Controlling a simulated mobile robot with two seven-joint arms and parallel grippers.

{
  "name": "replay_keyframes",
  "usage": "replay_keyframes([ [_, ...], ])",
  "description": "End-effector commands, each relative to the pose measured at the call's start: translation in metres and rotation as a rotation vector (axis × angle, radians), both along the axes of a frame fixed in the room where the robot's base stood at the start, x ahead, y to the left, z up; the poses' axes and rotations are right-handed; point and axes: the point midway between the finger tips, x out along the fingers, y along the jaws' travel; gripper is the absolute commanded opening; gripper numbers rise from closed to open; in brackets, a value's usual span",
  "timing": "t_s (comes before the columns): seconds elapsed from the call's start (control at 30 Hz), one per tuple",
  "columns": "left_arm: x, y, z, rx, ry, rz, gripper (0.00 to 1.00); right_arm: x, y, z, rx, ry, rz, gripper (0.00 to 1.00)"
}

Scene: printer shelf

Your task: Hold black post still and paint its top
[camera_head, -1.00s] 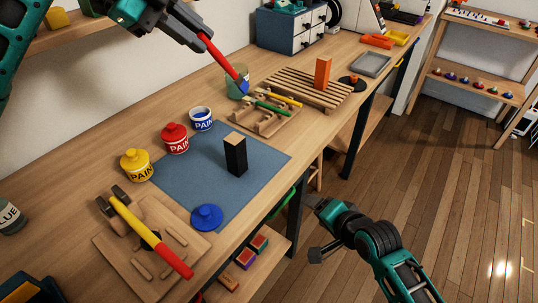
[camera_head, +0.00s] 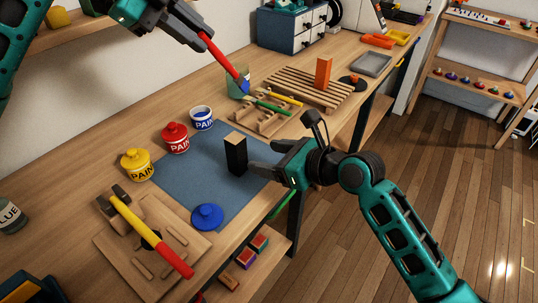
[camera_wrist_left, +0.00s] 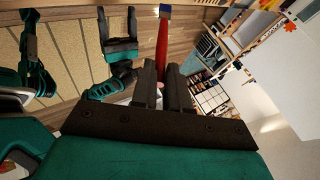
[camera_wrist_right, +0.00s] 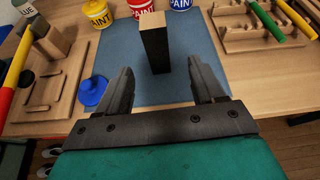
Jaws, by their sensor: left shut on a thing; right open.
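The black post (camera_head: 236,155) stands upright on the blue mat (camera_head: 190,172), its top bare light wood. It also shows in the right wrist view (camera_wrist_right: 156,48), ahead of and between the fingers. My right gripper (camera_head: 262,158) is open beside the post, on its right, and not closed on it.
Red (camera_head: 175,139) and yellow (camera_head: 137,165) paint cans stand left of the mat. A hammer (camera_head: 150,235) lies on a wooden board at front left. A wooden tool rack (camera_head: 266,122) and slatted rack (camera_head: 305,90) with an orange block (camera_head: 323,72) stand behind.

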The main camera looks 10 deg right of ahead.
Motion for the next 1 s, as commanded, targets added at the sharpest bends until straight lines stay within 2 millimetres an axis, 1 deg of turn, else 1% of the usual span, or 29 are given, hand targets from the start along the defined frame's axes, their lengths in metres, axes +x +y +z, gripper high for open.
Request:
replay_keyframes([
  [0.13,0.0,0.0,0.0,0.0,0.0,0.0,0.0,0.002,0.007,0.001,0.041,0.021,-0.005,0.68],
  [0.23,0.0,0.0,0.0,0.0,0.0,0.0,0.0,0.009,0.014,-0.002,0.044,0.023,-0.006,0.68],
  [0.5,0.0,0.0,0.0,0.0,0.0,0.0,0.0,0.04,0.046,-0.021,0.039,0.022,-0.005,0.68],
  [0.7,0.0,0.0,0.0,0.0,0.0,0.0,0.0,0.06,0.066,-0.032,0.039,0.021,-0.006,0.68],
  [0.83,0.0,0.0,0.0,0.0,0.0,0.0,0.0,0.069,0.075,-0.038,0.04,0.021,-0.006,0.68],
  [1.0,0.0,0.0,0.0,0.0,0.0,0.0,0.0,0.076,0.081,-0.042,0.038,0.02,-0.006,0.68],
])
